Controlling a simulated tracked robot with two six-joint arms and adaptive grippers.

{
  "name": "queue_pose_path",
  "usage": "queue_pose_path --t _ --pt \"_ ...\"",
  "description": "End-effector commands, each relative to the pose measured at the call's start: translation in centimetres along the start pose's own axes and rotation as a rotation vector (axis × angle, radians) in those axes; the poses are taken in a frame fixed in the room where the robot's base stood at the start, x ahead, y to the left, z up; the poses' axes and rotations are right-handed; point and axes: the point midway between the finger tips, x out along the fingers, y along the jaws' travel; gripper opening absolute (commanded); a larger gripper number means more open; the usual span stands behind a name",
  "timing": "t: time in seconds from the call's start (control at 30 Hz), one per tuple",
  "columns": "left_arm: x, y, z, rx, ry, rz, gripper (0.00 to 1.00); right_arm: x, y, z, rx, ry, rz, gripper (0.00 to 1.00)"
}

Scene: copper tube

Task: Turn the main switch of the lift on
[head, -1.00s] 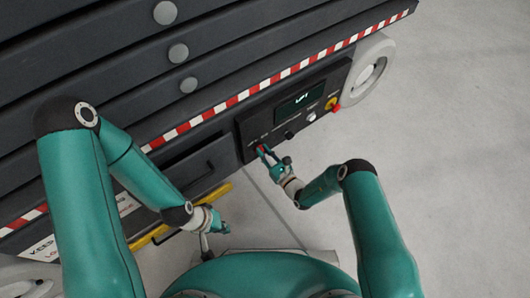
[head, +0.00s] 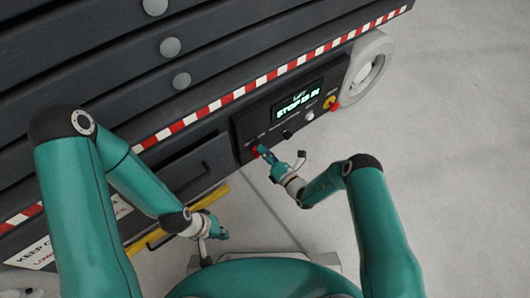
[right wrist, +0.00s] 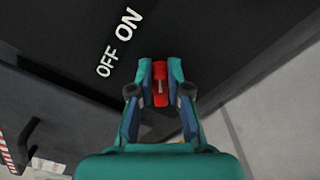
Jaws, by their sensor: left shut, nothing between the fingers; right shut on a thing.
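The main switch is a red knob on the dark control panel (head: 243,126). In the right wrist view the red switch (right wrist: 160,92) sits between my right fingers, with a pale line on it. White "OFF" and "ON" lettering (right wrist: 118,42) is printed beyond it to the upper left. My right gripper (head: 263,153) is shut on the switch; its fingers hide part of it in the head view. The panel's display (head: 299,99) is lit and reads "STOP IS IN". My left gripper (head: 222,232) is shut and empty, low beside the yellow bar.
A red button on a yellow base (head: 331,103) and a white button (head: 309,116) are on the panel's right part. A drawer-like front with a black handle (head: 195,178) is left of the panel. A yellow bar (head: 152,238) runs below. Open floor lies right.

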Motion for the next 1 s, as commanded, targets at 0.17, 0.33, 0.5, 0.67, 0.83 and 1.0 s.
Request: queue_pose_path --t 0.17,0.33,0.5,0.67,0.83,1.0 --pt "0.49 -0.18 0.0 0.0 0.0 0.0 0.0 0.18 -0.5 0.6 0.084 -0.013 -0.005 0.0" --pt "0.63 -0.23 0.0 0.0 0.0 0.0 0.0 0.18 -0.56 0.61 0.133 -0.013 -0.005 0.0" --pt "0.67 -0.24 -0.01 0.0 0.0 0.0 0.0 0.17 -0.58 0.63 0.152 -0.013 -0.005 0.0" --pt "0.66 -0.24 0.0 0.0 0.0 0.0 0.0 0.16 -0.58 0.64 0.154 -0.014 -0.005 0.0" --pt "0.66 -0.24 0.0 0.0 0.0 0.0 0.0 0.16 -0.6 0.64 0.154 -0.014 -0.005 0.0" --pt "0.66 -0.24 0.0 0.0 0.0 0.0 0.0 0.12 -0.53 0.45 0.155 -0.01 -0.004 0.42"
